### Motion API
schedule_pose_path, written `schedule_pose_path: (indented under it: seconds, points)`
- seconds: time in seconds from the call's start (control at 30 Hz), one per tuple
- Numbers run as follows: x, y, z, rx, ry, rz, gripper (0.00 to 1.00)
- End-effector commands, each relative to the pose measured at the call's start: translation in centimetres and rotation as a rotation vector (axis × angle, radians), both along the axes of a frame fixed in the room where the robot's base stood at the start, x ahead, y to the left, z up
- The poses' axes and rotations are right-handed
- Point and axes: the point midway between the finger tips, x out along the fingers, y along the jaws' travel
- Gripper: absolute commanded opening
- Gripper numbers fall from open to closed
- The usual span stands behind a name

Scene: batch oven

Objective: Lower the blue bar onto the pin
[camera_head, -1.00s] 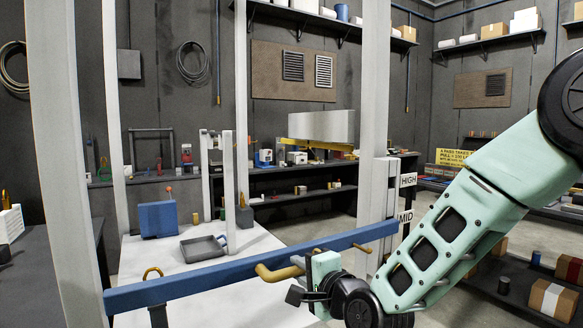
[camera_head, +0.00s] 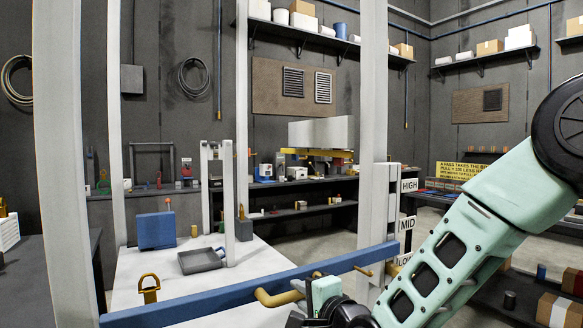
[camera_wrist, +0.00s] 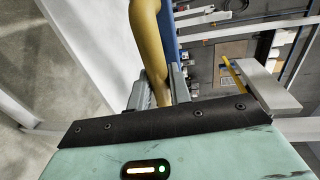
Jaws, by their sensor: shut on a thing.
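The blue bar (camera_head: 205,300) spans the two near white posts, its right end higher in the picture than its left. My gripper (camera_wrist: 160,88) is shut on the bar's yellow handle (camera_head: 275,297), which also shows in the wrist view (camera_wrist: 150,45). In the head view my gripper is partly cut off at the bottom edge. A small yellow peg (camera_head: 363,271) shows at the bar's right part, beside the right post. I cannot tell whether it is the pin.
A yellow loop (camera_head: 149,288) stands behind the bar at left. A white table (camera_head: 235,278) behind holds a grey tray (camera_head: 200,261) and a blue box (camera_head: 157,230). The left post (camera_head: 62,170) is close to the bar.

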Motion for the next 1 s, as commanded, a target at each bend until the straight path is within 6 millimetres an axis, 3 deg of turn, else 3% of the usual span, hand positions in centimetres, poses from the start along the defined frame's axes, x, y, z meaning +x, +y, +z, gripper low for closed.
schedule_pose_path:
  seconds: [0.53, 0.57, 0.6, 0.7, 1.0]
  points:
    - [-0.1, 0.0, -3.0, -0.002, 0.003, 0.001, 0.00]
    - [-0.1, 0.0, -2.9, -0.002, 0.003, 0.001, 0.23]
    - [-0.1, 0.0, -2.8, -0.002, 0.003, 0.001, 0.34]
    - [-0.1, 0.0, -2.7, -0.002, 0.003, 0.001, 0.55]
    - [-0.1, -0.1, -2.6, -0.001, 0.001, 0.000, 0.55]
